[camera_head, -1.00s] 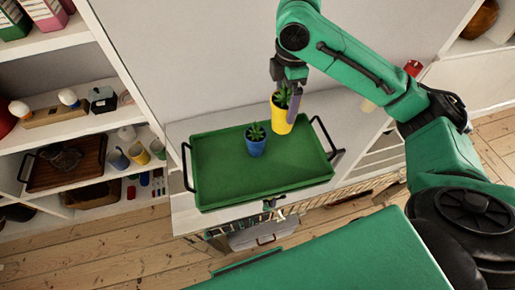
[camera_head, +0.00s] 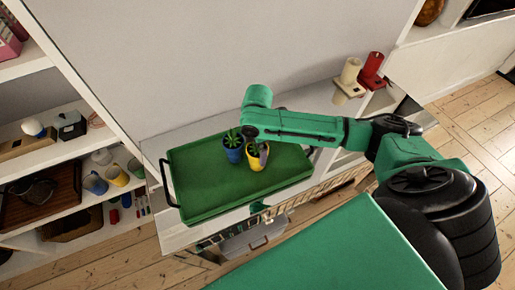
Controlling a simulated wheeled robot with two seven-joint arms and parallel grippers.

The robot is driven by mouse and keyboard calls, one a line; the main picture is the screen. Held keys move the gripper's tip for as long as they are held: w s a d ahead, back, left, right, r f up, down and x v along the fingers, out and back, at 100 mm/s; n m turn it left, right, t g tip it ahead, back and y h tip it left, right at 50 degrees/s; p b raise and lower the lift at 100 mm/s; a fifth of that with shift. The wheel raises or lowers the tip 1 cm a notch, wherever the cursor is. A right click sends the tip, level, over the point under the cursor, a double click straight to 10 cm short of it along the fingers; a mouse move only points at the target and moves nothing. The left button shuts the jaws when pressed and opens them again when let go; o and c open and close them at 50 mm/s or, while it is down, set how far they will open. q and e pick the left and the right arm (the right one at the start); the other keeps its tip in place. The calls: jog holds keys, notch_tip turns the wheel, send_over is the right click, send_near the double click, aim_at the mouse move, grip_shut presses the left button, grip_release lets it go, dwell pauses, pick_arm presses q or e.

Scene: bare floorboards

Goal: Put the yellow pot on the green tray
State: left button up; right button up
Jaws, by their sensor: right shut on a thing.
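The yellow pot (camera_head: 257,163) with a small green plant is over the right half of the green tray (camera_head: 205,195), at or very near its surface; I cannot tell whether it touches. My right gripper (camera_head: 263,152) is shut on the yellow pot, mostly hidden beneath my forearm. The blue pot (camera_head: 233,154) with a plant stands on the tray just left of the yellow pot, very close to it. The tray's left handle (camera_head: 168,182) shows; its right end is partly behind my arm. My left gripper is not in view.
The tray rests on a white cabinet (camera_head: 176,234) against the wall. A shelf at left holds mugs (camera_head: 117,175) and a wooden tray (camera_head: 33,198). The tray's left half is clear.

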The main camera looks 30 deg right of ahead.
jog(key=o, duration=1.6)
jog(key=shift+f, duration=0.1)
notch_tip(320, 180, up, 12)
jog(key=shift+r+b, duration=0.2)
jog(key=shift+b, duration=0.65)
